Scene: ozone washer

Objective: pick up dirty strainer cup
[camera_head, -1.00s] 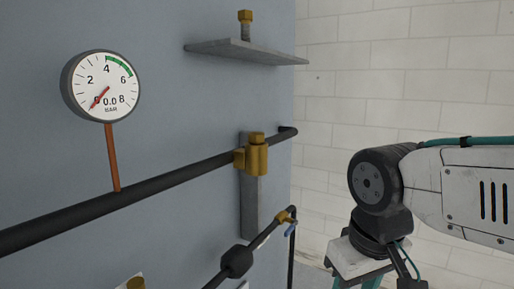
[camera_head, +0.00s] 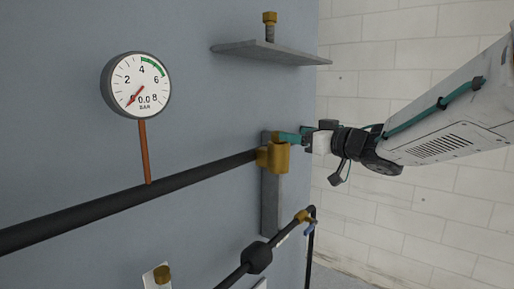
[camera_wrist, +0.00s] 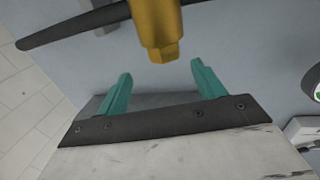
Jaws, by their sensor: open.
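A brass strainer fitting (camera_head: 274,157) sits on the black pipe in the head view. Its hex-ended upper part, which looks like the strainer cup (camera_wrist: 164,50), points between my fingers in the wrist view. Whether it is dirty cannot be told. My gripper (camera_wrist: 160,72) has its two teal fingers apart, one on each side of the cup's end, with nothing held. In the head view my gripper (camera_head: 290,138) reaches in from the right and partly hides the fitting's top. Contact cannot be told.
A similar brass piece (camera_head: 270,20) stands on a grey wall shelf (camera_head: 270,53) above. Another (camera_head: 162,274) shows at the lower left. A pressure gauge (camera_head: 137,85) reads about zero. A lower pipe has a blue-handled valve (camera_head: 306,221).

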